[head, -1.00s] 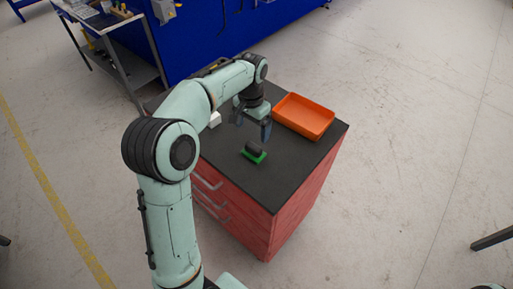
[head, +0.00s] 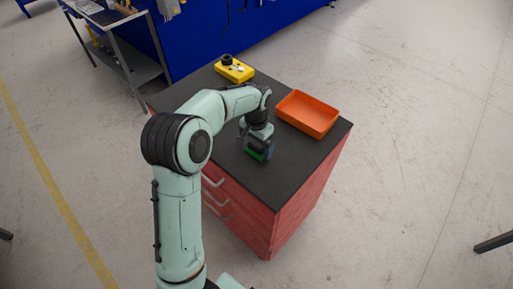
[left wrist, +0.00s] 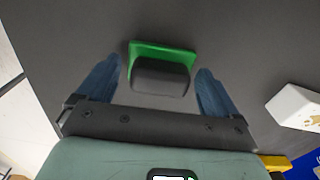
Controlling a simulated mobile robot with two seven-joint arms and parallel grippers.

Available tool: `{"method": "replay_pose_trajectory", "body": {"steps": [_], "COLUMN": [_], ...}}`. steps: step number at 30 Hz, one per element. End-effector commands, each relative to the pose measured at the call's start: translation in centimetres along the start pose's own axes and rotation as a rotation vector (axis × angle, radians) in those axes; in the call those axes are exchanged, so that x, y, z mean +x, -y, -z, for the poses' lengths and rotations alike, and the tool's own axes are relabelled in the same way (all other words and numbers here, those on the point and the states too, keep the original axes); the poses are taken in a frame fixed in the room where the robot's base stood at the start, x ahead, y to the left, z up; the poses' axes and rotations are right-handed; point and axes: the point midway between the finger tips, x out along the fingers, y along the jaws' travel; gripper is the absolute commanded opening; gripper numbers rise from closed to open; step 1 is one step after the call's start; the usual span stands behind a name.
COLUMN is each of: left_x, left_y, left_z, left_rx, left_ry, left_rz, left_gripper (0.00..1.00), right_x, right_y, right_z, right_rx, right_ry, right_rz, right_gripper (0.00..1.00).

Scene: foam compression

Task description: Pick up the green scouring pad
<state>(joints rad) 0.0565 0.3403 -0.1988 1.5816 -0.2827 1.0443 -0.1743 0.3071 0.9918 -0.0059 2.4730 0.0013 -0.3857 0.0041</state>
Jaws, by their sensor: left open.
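The green scouring pad (left wrist: 180,47) lies on the dark cabinet top with a dark block-shaped handle (left wrist: 160,78) on it. In the left wrist view it sits between the two blue fingers of my left gripper (left wrist: 158,90), with gaps on both sides. The gripper is open and points down over the pad. In the head view my left gripper (head: 259,150) is right at the pad (head: 254,155) and hides most of it. My right gripper does not show.
An orange tray (head: 309,113) stands behind and right of the pad. A yellow box with a black knob (head: 234,69) stands at the cabinet's far end. A white block (left wrist: 302,107) shows in the left wrist view. The near right of the dark top (head: 290,170) is clear.

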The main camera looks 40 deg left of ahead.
Motion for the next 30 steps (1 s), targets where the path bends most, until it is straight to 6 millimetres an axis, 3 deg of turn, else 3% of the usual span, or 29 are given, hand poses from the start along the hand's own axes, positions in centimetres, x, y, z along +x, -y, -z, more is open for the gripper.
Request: {"method": "replay_pose_trajectory", "body": {"steps": [1, 4, 5, 13, 17, 23, 30], "left_x": [0.0, 0.0, -0.1, -0.1, -1.1, -5.4, -12.7], "left_y": [0.0, 0.0, 0.0, 0.0, 0.0, 0.0, 0.0], "left_z": [0.0, 0.0, 0.0, 0.0, 0.1, 0.2, 0.2], "left_rx": [0.0, 0.0, 0.0, 0.0, 0.0, 0.0, 0.0], "left_ry": [0.0, 0.0, 0.0, -0.001, -0.004, -0.008, -0.01], "left_rz": [0.0, 0.0, 0.0, 0.0, 0.0, 0.001, 0.0], "left_gripper": [0.87, 0.55, 0.49, 0.49, 0.49, 0.49, 0.49], "right_x": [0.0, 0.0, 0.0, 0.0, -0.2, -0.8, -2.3], "right_y": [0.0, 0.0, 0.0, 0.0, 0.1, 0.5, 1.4], "right_z": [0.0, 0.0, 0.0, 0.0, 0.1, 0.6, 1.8], "right_rx": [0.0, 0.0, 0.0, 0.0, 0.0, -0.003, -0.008], "right_ry": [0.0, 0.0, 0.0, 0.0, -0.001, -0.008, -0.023], "right_rz": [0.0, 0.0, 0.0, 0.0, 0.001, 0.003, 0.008], "right_gripper": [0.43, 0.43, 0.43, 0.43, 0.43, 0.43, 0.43]}}
